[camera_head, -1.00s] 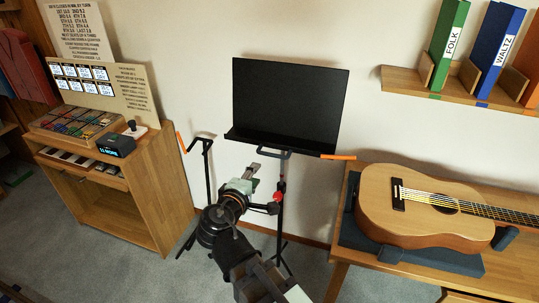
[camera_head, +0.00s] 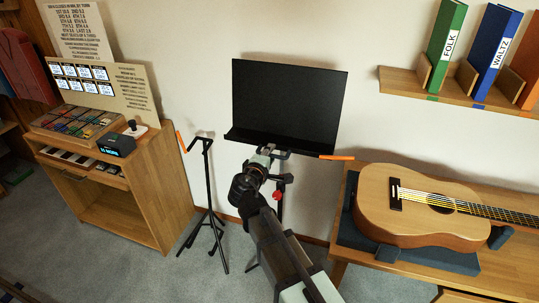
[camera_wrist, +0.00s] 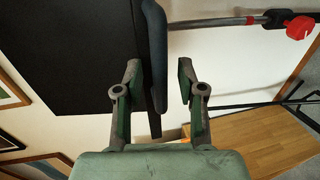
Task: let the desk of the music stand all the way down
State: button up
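The music stand's black desk (camera_head: 285,105) is up, tilted back, with its lip along the lower edge. In the wrist view the desk (camera_wrist: 70,50) fills the upper left. A grey-blue handle bar (camera_wrist: 154,45) runs beside the desk's edge. My gripper (camera_wrist: 158,75) is open, with one finger on each side of this bar and visible gaps to both. In the head view my gripper (camera_head: 268,151) is just under the desk's lip, partly hidden by my arm. A red knob (camera_head: 277,195) sits on the stand's post below; it also shows in the wrist view (camera_wrist: 299,27).
A second thin black stand (camera_head: 208,190) with an orange tip is to the left. A guitar (camera_head: 425,205) lies on a wooden bench at right. A wooden cabinet (camera_head: 150,190) stands at left. A shelf (camera_head: 405,80) with binders is upper right.

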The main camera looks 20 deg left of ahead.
grip_shut()
notch_tip(320, 180, down, 15)
jog(key=b, duration=1.2)
jog(key=shift+r, duration=0.15)
grip_release()
